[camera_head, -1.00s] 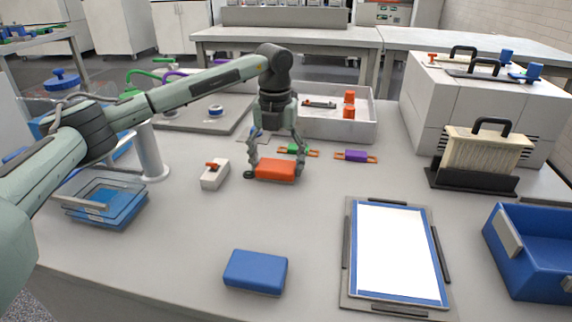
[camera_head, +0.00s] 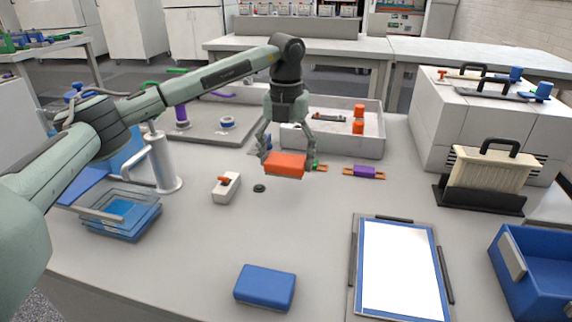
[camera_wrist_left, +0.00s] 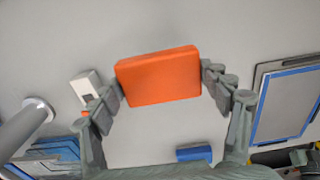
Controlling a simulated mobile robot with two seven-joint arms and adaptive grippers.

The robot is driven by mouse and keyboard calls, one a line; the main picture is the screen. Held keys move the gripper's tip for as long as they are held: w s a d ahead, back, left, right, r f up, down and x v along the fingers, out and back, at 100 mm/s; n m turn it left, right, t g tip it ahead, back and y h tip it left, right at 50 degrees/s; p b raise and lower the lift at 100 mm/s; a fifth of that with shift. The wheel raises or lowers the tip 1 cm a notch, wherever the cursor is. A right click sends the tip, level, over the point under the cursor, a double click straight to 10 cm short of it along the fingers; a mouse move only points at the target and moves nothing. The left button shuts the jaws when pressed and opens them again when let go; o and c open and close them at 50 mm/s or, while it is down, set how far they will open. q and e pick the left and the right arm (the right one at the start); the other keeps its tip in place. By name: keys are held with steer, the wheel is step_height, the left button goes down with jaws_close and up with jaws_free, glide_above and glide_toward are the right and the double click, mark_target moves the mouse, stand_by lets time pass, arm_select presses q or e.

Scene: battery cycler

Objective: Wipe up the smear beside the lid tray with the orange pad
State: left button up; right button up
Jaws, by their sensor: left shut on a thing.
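The orange pad (camera_head: 285,165) is held between the fingers of my left gripper (camera_head: 287,157), a little above the table toward the back middle. The left wrist view also shows the orange pad (camera_wrist_left: 158,75) clamped flat between both fingers (camera_wrist_left: 160,82). A small dark round spot (camera_head: 259,188) lies on the table, in front and to the left of the pad; I cannot tell for sure that it is the smear. A shallow grey tray (camera_head: 205,133) lies behind and to the left; I cannot tell if it is the lid tray. My right gripper is not in view.
A white block with a red switch (camera_head: 226,188) stands left of the dark spot. A white bin (camera_head: 345,145) is behind the pad, a purple piece (camera_head: 365,171) to its right. A blue block (camera_head: 265,287) and a clipboard (camera_head: 400,268) lie in front.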

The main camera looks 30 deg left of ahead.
arm_select(q)
steer(key=shift+r, duration=0.2)
steer(key=shift+r, duration=1.45)
